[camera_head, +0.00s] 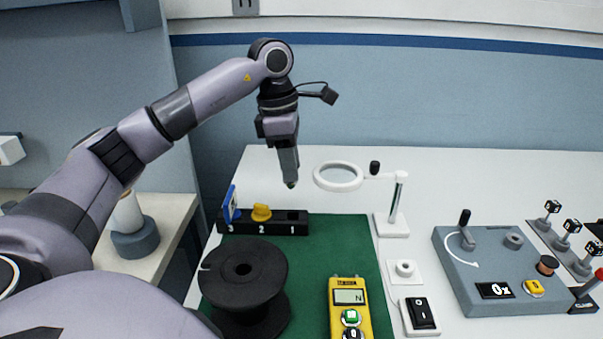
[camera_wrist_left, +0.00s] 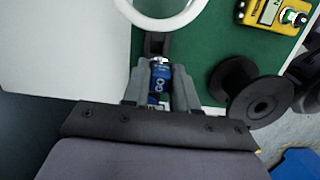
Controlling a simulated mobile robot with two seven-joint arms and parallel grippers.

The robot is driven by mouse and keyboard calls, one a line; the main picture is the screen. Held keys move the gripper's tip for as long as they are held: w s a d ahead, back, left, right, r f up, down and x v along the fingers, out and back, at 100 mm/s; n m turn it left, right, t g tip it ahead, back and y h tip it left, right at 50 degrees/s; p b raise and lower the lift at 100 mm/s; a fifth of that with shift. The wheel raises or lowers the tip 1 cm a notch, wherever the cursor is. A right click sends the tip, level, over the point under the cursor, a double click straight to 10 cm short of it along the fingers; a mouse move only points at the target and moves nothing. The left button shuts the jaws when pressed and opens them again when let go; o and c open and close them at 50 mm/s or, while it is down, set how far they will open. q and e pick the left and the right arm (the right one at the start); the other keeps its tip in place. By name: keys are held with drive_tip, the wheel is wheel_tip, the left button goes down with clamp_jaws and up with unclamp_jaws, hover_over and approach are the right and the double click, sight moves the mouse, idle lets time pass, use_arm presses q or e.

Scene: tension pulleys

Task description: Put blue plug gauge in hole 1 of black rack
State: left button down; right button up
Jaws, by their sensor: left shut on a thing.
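The blue plug gauge (camera_wrist_left: 159,82), a blue cylinder marked "GO", sits between the fingers of my left gripper (camera_wrist_left: 160,85) in the left wrist view. In the head view my left gripper (camera_head: 290,183) points down, shut, above and behind the right part of the black rack; the gauge is mostly hidden there. The black rack (camera_head: 283,229) lies on the green mat, numbered 3, 2, 1 from left to right. Hole 1 (camera_head: 292,216) at the right end looks empty. My right gripper is not in view.
A magnifier ring on a stand (camera_head: 393,224) reaches close to the right of my left gripper. A black spool (camera_head: 245,275) and a yellow meter (camera_head: 349,312) stand in front of the rack. A grey crank box (camera_head: 500,265) is at the right.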

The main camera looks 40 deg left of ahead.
sight(291, 187)
use_arm(q)
drive_tip(key=shift+w, duration=0.25)
wheel_tip(291, 187, down, 7)
drive_tip(key=b, duration=0.6)
drive_tip(key=shift+r+b, duration=0.2)
drive_tip(key=shift+b, duration=0.15)
drive_tip(key=shift+f, duration=0.3)
drive_tip(key=shift+p, duration=0.5)
idle(0.8)
drive_tip(key=shift+f, duration=0.15)
idle(0.3)
drive_tip(key=shift+f+b, duration=0.75)
drive_tip(key=shift+f, duration=0.3)
